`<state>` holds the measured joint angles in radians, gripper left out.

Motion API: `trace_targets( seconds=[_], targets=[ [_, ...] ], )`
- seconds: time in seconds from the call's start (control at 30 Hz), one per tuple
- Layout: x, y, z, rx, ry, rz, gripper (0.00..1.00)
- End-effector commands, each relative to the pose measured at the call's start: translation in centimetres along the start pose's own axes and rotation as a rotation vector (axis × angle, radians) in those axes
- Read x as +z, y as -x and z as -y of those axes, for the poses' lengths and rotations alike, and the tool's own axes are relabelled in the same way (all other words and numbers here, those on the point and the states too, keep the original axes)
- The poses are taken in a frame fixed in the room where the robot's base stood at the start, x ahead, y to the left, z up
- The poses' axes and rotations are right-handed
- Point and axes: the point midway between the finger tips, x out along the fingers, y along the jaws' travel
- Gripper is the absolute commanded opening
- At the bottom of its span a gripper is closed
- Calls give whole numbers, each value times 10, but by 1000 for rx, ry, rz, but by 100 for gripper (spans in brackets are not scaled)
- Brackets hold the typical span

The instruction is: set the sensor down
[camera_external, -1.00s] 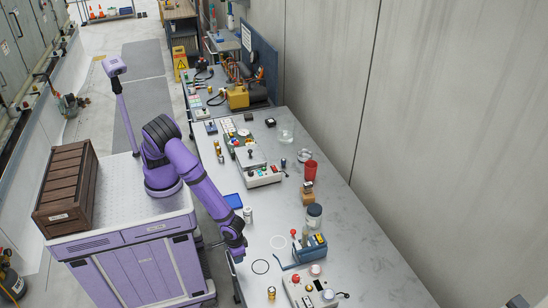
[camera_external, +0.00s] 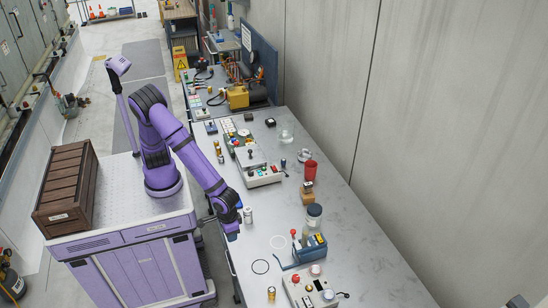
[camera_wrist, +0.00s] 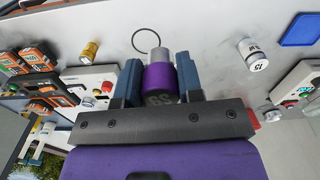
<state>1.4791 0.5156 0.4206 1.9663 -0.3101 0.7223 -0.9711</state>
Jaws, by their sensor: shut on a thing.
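My gripper (camera_wrist: 159,92) is shut on a short cylinder with a purple body and a silver end, which I take to be the sensor (camera_wrist: 158,76). In the external view my gripper (camera_external: 232,230) hangs by the near left edge of the grey bench (camera_external: 370,265). The sensor cannot be made out there. In the wrist view bench surface shows around the sensor; I cannot tell whether it touches. A thin black ring (camera_external: 260,267) lies on the bench, also in the wrist view (camera_wrist: 150,33).
A white cylinder marked 15 (camera_wrist: 252,55) stands near a blue pad (camera_wrist: 300,30). The cylinder is beside my gripper in the external view (camera_external: 248,215). A brass cylinder (camera_external: 271,293) and a control box with buttons (camera_external: 310,288) stand nearer the camera. Bare bench surrounds the ring.

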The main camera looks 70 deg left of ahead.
Motion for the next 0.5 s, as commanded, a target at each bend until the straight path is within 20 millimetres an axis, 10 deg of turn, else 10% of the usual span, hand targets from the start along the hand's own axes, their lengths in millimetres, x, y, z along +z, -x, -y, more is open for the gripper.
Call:
trace_targets(
  seconds=[0.17,0.5],
  targets=[
    [-2,37,0,4,2,-2,9],
    [-82,34,10,1,104,-5,9]
  ],
)
